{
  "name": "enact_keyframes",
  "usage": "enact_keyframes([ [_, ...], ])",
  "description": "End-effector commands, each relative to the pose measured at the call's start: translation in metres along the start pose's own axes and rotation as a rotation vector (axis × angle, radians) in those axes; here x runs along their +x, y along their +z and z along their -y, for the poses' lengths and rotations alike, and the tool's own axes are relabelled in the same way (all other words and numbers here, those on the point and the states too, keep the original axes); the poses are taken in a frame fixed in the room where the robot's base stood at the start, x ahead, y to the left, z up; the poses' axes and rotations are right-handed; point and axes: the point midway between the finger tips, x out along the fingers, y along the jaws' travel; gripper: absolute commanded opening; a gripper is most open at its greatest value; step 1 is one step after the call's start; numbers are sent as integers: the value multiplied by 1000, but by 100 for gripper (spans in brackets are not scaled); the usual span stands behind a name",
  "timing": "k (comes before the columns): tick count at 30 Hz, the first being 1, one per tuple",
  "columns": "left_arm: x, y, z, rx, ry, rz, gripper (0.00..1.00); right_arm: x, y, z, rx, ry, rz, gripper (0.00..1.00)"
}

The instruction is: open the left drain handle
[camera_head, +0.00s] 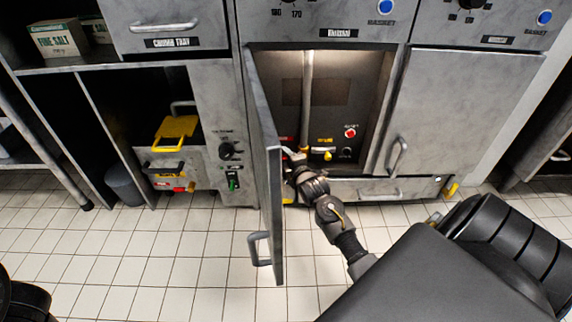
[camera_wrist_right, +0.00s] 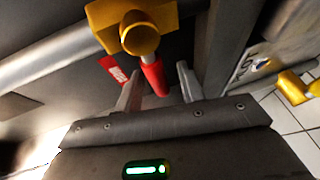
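The cabinet's drain valve has a yellow body (camera_wrist_right: 148,24) and a red handle (camera_wrist_right: 153,76), both large in the right wrist view. My right gripper (camera_wrist_right: 159,84) is open, with one finger on each side of the red handle's lower end in that view. I cannot tell whether either finger touches it. In the head view my right gripper (camera_head: 293,156) reaches into the open cabinet beside the door's inner side, and it hides most of the valve. My left gripper is not in view.
The open cabinet door (camera_head: 264,170) stands out just left of my right arm. Inside the cabinet are a vertical pipe (camera_head: 307,95), a red knob (camera_head: 350,132) and a yellow part (camera_head: 322,154). A closed door (camera_head: 455,120) is to the right. The tiled floor in front is clear.

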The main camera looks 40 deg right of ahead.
Motion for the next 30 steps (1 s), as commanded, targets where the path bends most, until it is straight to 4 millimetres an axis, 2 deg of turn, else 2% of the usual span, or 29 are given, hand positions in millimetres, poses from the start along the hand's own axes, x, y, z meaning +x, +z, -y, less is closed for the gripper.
enact_keyframes([
  [10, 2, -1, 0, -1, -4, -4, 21, 4, 0, -1, 0, 0, 0, 39],
  [19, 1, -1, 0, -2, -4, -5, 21, 3, 0, 0, 1, 0, 1, 1],
  [30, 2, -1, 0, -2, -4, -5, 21, 5, -5, -1, 10, 2, -8, 0],
])
